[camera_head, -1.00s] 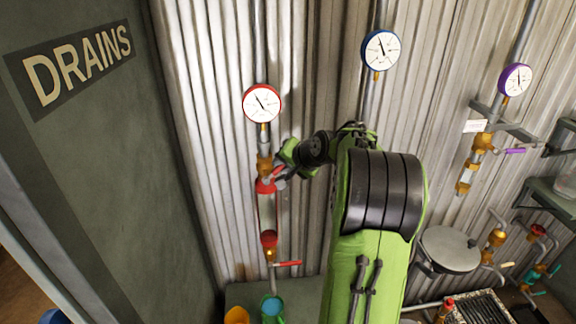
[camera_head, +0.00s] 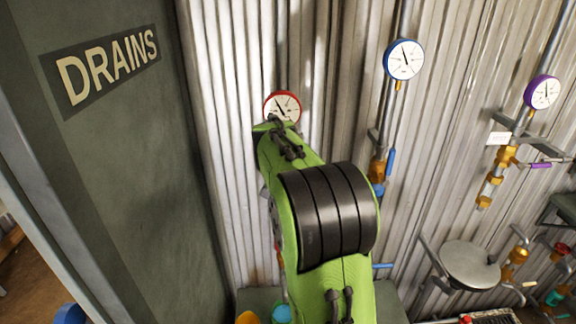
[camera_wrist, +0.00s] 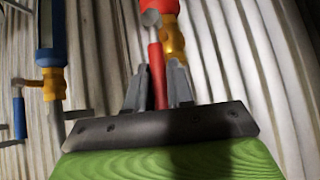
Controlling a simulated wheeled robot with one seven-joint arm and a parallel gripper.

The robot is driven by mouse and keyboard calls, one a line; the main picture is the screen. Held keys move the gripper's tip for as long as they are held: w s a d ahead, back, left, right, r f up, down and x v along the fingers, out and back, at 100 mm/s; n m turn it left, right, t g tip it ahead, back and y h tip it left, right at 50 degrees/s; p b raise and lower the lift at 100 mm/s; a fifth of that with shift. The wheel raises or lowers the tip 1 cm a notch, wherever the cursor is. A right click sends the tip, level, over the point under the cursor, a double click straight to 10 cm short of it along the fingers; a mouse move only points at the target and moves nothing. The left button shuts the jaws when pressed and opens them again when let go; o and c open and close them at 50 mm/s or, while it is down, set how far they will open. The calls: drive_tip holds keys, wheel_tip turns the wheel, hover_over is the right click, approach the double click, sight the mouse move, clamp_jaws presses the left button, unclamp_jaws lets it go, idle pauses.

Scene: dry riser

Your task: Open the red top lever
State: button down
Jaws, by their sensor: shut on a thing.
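The red top lever (camera_wrist: 156,72) runs from a grey pivot (camera_wrist: 151,18) down between the two fingers of my gripper (camera_wrist: 158,84) in the wrist view. The fingers are shut on the lever, one on each side of it. Its brass valve body (camera_wrist: 172,40) stands just right of the lever, with a red part (camera_wrist: 167,6) of the riser above. In the head view my green arm covers the lever, the valve and the gripper. Only the red-rimmed gauge (camera_head: 282,105) of that riser shows above the arm.
The blue riser stands to the right, with its gauge (camera_head: 404,59), brass valve (camera_head: 377,168) and blue lever (camera_head: 390,162). A purple gauge (camera_head: 542,92) and purple lever (camera_head: 540,165) are farther right. A dark wall with a DRAINS sign (camera_head: 108,66) bounds the left side.

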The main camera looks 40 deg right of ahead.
idle(0.5)
drive_tip(key=c, duration=1.1)
unclamp_jaws()
drive_tip(key=shift+w, duration=0.1)
drive_tip(key=v, duration=1.6)
drive_tip(key=shift+a+f+p, duration=0.15)
drive_tip(key=shift+a+p, duration=0.05)
drive_tip(key=shift+p, duration=0.15)
drive_tip(key=shift+w, duration=0.1)
drive_tip(key=s+a+f+n+y, duration=0.3)
drive_tip(key=s+a+f, duration=0.4)
drive_tip(key=s, duration=0.3)
drive_tip(key=s+a+f+n+g+y, duration=0.1)
drive_tip(key=s+a+f+n+y, duration=0.1)
drive_tip(key=s+a+f+n, duration=0.4)
drive_tip(key=s+a+f, duration=0.1)
drive_tip(key=s+a, duration=0.3)
drive_tip(key=s, duration=0.1)
drive_tip(key=shift+s+y, duration=0.35)
drive_tip(key=shift+y, duration=0.05)
